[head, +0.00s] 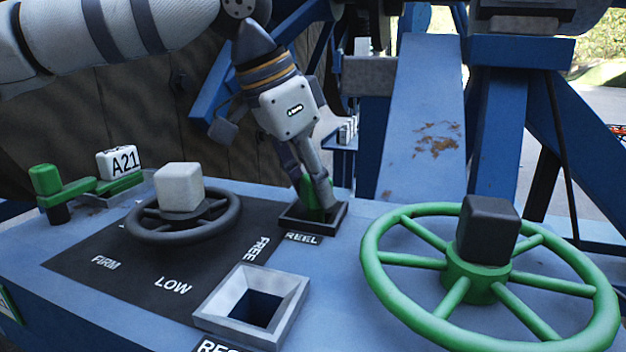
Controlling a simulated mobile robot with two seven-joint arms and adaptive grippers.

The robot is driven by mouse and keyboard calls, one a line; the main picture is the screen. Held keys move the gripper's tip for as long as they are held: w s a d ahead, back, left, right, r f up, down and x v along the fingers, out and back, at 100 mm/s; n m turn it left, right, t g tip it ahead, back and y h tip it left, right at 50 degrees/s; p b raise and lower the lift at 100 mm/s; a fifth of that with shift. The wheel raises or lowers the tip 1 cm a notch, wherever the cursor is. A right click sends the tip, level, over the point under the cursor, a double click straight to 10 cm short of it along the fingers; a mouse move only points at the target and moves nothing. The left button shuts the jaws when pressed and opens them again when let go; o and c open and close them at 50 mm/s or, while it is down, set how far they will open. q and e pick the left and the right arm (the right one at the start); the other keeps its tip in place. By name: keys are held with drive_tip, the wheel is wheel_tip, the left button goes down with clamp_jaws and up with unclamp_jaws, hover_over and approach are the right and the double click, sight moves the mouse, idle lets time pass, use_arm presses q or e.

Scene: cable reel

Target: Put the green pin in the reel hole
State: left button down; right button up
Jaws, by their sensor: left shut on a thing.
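My left gripper (318,185) points down at the back of the blue console and is shut on the green pin (314,200). The pin stands between the fingers, with its lower end inside the dark square frame of the reel hole (338,217), just behind the "REEL" label. The fingers hide part of the pin, and I cannot tell how deep it sits. My right gripper is not in view.
A second square hole with a pale rim (209,312) is open and empty at the front. A green handwheel (373,236) with a black knob fills the right. A dark handwheel (150,232) with a white knob stands left. A green lever (70,190) and an "A21" tag (118,161) are at far left.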

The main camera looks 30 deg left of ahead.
use_arm(q)
drive_tip(key=shift+r, duration=0.1)
drive_tip(key=c, duration=1.1)
unclamp_jaws()
drive_tip(key=v, duration=1.2)
